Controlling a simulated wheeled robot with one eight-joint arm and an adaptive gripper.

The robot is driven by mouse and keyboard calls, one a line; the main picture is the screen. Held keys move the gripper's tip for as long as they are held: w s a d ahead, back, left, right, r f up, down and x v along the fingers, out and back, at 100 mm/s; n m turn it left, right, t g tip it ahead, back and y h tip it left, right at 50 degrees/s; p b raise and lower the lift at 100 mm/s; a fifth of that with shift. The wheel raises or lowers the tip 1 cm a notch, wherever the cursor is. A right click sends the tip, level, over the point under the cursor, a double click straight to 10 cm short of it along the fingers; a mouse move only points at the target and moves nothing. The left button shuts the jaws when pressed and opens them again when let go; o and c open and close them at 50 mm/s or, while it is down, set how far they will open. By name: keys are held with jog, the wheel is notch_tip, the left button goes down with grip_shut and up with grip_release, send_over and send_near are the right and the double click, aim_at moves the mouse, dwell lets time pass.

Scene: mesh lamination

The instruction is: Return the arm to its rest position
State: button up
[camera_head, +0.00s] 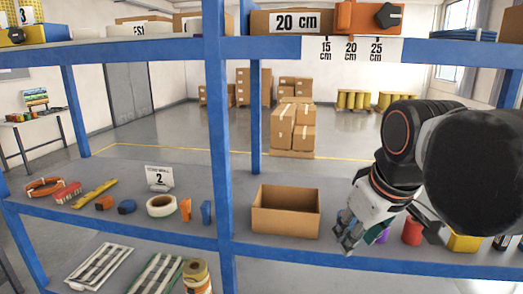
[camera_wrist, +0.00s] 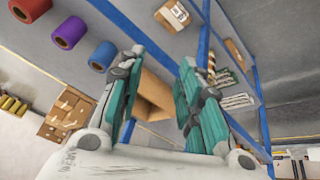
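My arm comes in from the right in the head view. My gripper (camera_head: 350,238) hangs over the middle shelf, just right of an open cardboard box (camera_head: 287,211). In the wrist view my gripper (camera_wrist: 158,70) has its two teal-padded fingers well apart, with nothing held between them. The cardboard box (camera_wrist: 152,92) shows beyond the gap between the fingers. My gripper and forearm hide part of the shelf's right side in the head view.
Blue uprights (camera_head: 216,130) and shelf edges frame the space. A red spool (camera_head: 412,231) and a yellow bin (camera_head: 465,242) stand right of my gripper. Tapes and tools lie on the left bay, around a white tape roll (camera_head: 161,206). The upper shelf (camera_head: 440,52) runs above.

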jog(key=s+d+f+m+t+b, duration=0.1)
jog(key=f+b, duration=0.3)
jog(key=f, duration=0.8)
jog(key=s+d+f+m+b, duration=0.1)
jog(key=s+f+m+b, duration=0.2)
jog(key=f, duration=0.9)
jog(key=shift+s+d+f+t+b, duration=0.2)
jog(key=shift+s+f+t+b, duration=0.2)
jog(key=shift+s+b, duration=0.65)
jog(key=shift+w, duration=0.2)
